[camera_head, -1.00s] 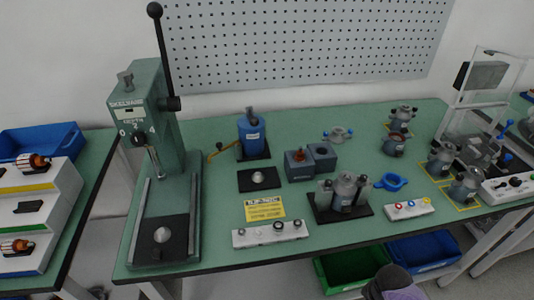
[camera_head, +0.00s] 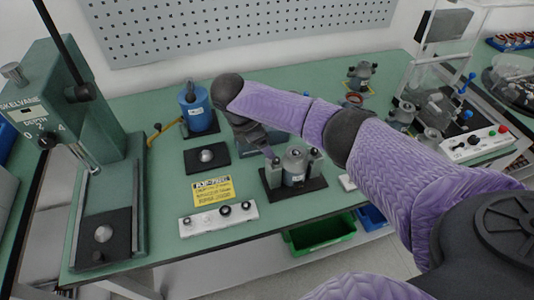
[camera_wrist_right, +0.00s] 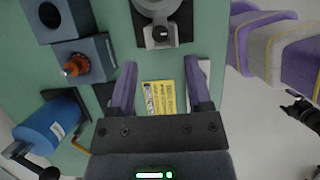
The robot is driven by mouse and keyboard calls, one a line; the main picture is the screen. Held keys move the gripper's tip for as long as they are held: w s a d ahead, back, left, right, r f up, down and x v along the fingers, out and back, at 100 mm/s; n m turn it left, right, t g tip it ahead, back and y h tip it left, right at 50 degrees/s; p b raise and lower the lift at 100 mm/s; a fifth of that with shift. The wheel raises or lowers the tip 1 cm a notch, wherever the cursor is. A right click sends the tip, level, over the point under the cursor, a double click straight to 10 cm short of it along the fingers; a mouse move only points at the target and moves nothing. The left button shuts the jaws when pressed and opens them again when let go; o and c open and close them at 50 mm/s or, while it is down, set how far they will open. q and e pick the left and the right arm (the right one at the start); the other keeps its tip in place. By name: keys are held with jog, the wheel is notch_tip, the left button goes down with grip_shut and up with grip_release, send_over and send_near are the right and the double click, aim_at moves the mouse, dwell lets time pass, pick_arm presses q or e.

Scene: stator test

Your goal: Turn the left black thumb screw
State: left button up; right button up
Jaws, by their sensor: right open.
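The holder (camera_head: 295,170) is a grey cylinder on a black base, with a clamp post on each side. The left black thumb screw (camera_head: 275,161) tops its left post, partly crowded by my gripper. The right thumb screw (camera_head: 313,152) stands clear. In the right wrist view the left thumb screw (camera_wrist_right: 160,34) lies ahead of the fingertips, roughly centred between them and apart from them. My right gripper (camera_wrist_right: 160,72) is open and empty; in the head view it is (camera_head: 268,152) just above and left of the left post. My left gripper is out of view.
A yellow card (camera_head: 213,190), a white button strip (camera_head: 218,218) and a black plate with a knob (camera_head: 207,157) lie left of the holder. A green press (camera_head: 110,150) stands at the far left. A blue cylinder unit (camera_head: 197,107) stands behind.

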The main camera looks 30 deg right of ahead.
aim_at(276, 159)
jog(key=b+x, duration=0.1)
jog(key=x, duration=0.5)
jog(key=shift+d+f, duration=0.1)
jog(key=shift+f, duration=0.15)
grip_shut()
